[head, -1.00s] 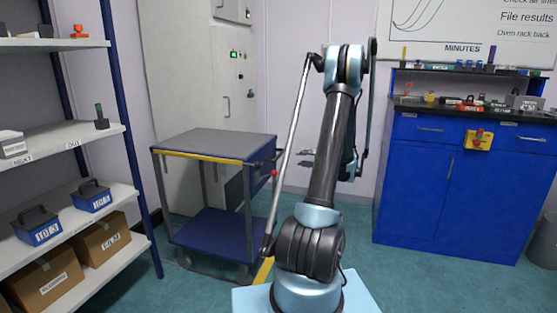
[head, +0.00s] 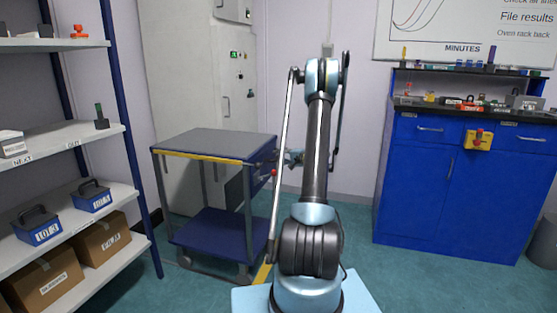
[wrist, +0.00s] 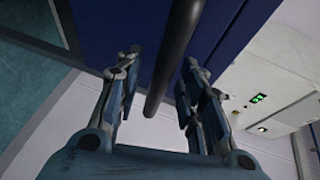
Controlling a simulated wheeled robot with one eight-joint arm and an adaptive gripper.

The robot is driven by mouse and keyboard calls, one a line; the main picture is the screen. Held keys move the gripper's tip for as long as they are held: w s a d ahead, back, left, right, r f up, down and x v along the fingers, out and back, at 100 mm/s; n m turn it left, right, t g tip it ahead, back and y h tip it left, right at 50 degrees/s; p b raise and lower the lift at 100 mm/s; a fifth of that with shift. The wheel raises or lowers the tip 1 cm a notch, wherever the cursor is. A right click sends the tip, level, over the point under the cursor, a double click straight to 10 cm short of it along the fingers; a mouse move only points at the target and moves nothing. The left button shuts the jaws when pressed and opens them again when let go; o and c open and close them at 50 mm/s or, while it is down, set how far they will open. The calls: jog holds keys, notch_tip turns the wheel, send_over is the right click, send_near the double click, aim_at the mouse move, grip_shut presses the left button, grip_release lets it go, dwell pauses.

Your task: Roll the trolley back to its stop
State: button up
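The trolley (head: 209,143) stands left of my arm, with a grey top, a yellow front edge and a blue lower shelf. Its right side, facing my arm, carries dark fittings and a small red knob (head: 274,172). My gripper (head: 295,158) is beside that right side, partly hidden by my arm. In the wrist view my gripper (wrist: 161,62) is open, with a dark round bar (wrist: 178,40) between its fingers. The bar looks like the trolley's handle, in front of a blue panel. I see gaps between it and both fingers. The stop is not clearly seen.
A tall pale cabinet (head: 190,80) stands behind the trolley. A shelf rack (head: 130,190) with boxes is close on the left. A blue bench cupboard (head: 410,190) stands on the right. A yellow floor mark (head: 262,273) lies by the trolley's near right wheel.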

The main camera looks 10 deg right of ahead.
jog(key=shift+w+a+f, duration=0.15)
jog(key=shift+w+a, duration=0.3)
jog(key=shift+w, duration=0.1)
jog(key=shift+c, duration=0.6)
grip_shut()
jog(key=shift+w, duration=0.1)
